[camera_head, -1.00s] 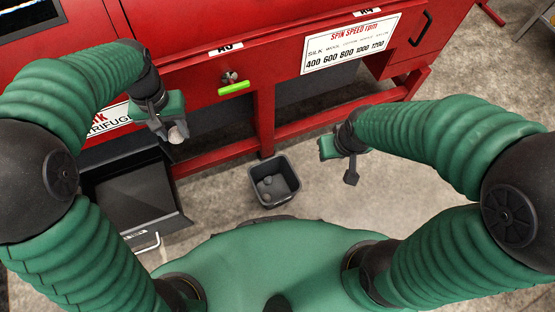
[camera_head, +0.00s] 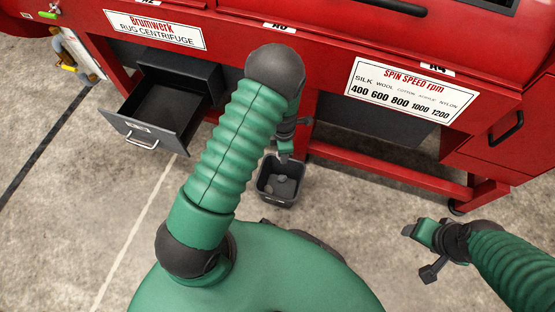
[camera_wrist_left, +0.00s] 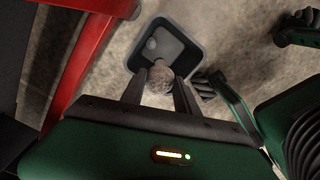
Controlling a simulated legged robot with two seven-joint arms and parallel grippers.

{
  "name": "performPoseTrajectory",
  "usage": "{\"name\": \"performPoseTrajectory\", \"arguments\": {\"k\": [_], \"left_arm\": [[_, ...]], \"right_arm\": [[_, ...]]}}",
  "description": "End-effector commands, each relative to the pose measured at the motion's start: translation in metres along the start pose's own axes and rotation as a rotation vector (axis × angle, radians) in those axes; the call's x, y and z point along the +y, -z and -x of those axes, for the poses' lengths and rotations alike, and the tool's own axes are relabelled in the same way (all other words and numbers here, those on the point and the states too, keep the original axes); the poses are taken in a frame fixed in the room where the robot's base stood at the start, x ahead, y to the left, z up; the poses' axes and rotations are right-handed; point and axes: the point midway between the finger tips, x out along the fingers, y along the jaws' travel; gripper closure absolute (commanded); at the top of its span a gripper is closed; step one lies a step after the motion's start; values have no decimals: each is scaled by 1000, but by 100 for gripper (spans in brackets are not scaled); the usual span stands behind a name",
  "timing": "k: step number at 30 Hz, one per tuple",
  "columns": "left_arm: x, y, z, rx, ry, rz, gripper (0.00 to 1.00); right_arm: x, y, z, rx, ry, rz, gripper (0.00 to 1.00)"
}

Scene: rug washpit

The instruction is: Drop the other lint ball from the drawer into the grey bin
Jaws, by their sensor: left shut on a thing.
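My left gripper (camera_head: 285,158) is low over the grey bin (camera_head: 264,194), at its back side. In the left wrist view its two fingers (camera_wrist_left: 160,88) are shut on a round, grey-brown lint ball (camera_wrist_left: 160,78). There the ball overlaps the near rim of the bin (camera_wrist_left: 197,50). A smaller grey lump (camera_wrist_left: 152,43) shows inside the bin. The open drawer (camera_head: 163,113) at the left looks empty, with part of its inside in shadow.
The red centrifuge (camera_head: 335,60) stands behind the bin, with a red lower rail (camera_head: 390,172) and leg close to the bin's right. The drawer juts out at the left. The concrete floor (camera_head: 350,225) is clear between the bin and my right gripper.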

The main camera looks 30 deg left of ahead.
Motion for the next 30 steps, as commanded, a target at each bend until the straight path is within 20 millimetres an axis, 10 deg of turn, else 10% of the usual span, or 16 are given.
{"name": "performPoseTrajectory", "arguments": {"k": [7,21,30], "left_arm": [[-2,23,-45,-1,-1,369,100],[-3,22,-102,-1,0,372,100],[-3,22,-103,-1,0,372,100]], "right_arm": [[0,-1,-6,0,0,-1,39],[0,-15,-65,0,0,-1,39],[0,-16,-67,0,0,-1,39]]}}
